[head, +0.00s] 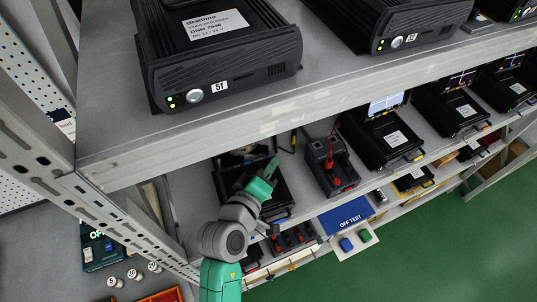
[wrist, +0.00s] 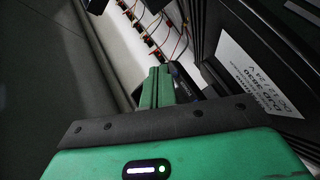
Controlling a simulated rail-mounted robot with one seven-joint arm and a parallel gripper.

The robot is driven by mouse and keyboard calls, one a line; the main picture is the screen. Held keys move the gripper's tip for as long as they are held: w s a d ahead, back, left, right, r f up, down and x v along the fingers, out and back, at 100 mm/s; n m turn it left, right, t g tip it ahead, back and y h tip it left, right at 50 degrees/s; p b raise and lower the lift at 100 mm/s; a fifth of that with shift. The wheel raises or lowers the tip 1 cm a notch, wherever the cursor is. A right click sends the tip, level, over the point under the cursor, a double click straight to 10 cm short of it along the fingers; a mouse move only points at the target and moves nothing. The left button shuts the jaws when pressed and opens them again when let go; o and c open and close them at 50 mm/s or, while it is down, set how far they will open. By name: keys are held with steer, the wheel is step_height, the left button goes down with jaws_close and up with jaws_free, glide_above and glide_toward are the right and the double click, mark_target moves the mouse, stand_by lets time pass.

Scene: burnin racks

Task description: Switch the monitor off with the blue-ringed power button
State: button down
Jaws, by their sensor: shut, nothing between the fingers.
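My gripper (head: 271,170) is shut and empty. In the head view it reaches in on the lower shelf, over a black unit (head: 281,194) with a dark panel (head: 240,156) behind it; I cannot tell if that panel is the monitor. In the wrist view the green fingers (wrist: 158,75) are together, and a dark part with small pale lettering (wrist: 183,82) lies just beyond and beside their tips; I cannot tell if they touch. A black unit with a white label (wrist: 248,70) stands at right. No blue-ringed button can be made out; the fingers may hide it.
The upper shelf edge (head: 240,130) runs above my arm. A black unit labelled 51 (head: 219,87) stands on it. A red-and-black device (head: 330,160) stands right of my gripper. Red wires (wrist: 150,30) hang beyond the fingers.

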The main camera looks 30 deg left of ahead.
steer(key=s+d+r+p, duration=0.1)
steer(key=p, duration=0.1)
steer(key=s+d+r+p, duration=0.1)
steer(key=s+d+p, duration=0.1)
steer(key=shift+d+r, duration=0.2)
steer(key=shift+d, duration=0.05)
steer(key=shift+s+d, duration=0.25)
